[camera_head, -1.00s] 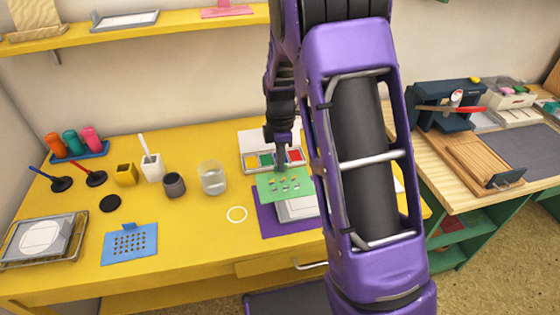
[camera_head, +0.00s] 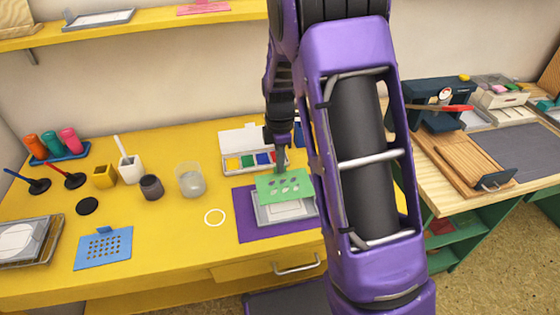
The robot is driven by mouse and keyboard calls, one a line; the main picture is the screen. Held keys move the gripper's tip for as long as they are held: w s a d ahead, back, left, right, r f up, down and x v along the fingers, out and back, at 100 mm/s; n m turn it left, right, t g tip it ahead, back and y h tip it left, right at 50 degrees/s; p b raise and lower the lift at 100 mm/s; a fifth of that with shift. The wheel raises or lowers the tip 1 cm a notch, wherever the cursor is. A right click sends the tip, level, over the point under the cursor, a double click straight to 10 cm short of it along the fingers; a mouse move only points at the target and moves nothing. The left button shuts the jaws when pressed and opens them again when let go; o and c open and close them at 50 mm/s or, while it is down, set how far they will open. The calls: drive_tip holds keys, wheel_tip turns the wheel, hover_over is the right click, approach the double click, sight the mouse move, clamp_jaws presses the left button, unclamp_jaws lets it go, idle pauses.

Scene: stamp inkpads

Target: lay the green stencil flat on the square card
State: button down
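The green stencil (camera_head: 284,186) is a thin sheet with several holes. It hangs from my gripper (camera_head: 283,165), which points down and seems shut on its back edge; the fingertips are small and partly hidden. Below the stencil is a pale, squarish card-like piece (camera_head: 272,213) with a grey border, lying on a purple mat (camera_head: 247,228). The stencil overlaps the far part of this piece in the picture and looks slightly tilted. I cannot tell the height of the gap. My arm hides the right side of the mat.
An open paint box (camera_head: 226,166) stands just behind the stencil. A glass jar (camera_head: 191,180), a dark cup (camera_head: 152,187) and a white ring (camera_head: 215,217) are to the left. A blue stencil (camera_head: 104,248) lies at the front left. The yellow table (camera_head: 170,240) is clear at the front.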

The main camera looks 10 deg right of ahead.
drive_tip(key=shift+f+b, duration=2.1)
drive_tip(key=shift+f, duration=1.25)
drive_tip(key=shift+f, duration=0.25)
drive_tip(key=c, duration=1)
unclamp_jaws()
drive_tip(key=shift+r, duration=0.15)
wheel_tip(320, 180, up, 17)
drive_tip(key=p, duration=0.2)
drive_tip(key=shift+p, duration=0.35)
drive_tip(key=shift+r, duration=0.2)
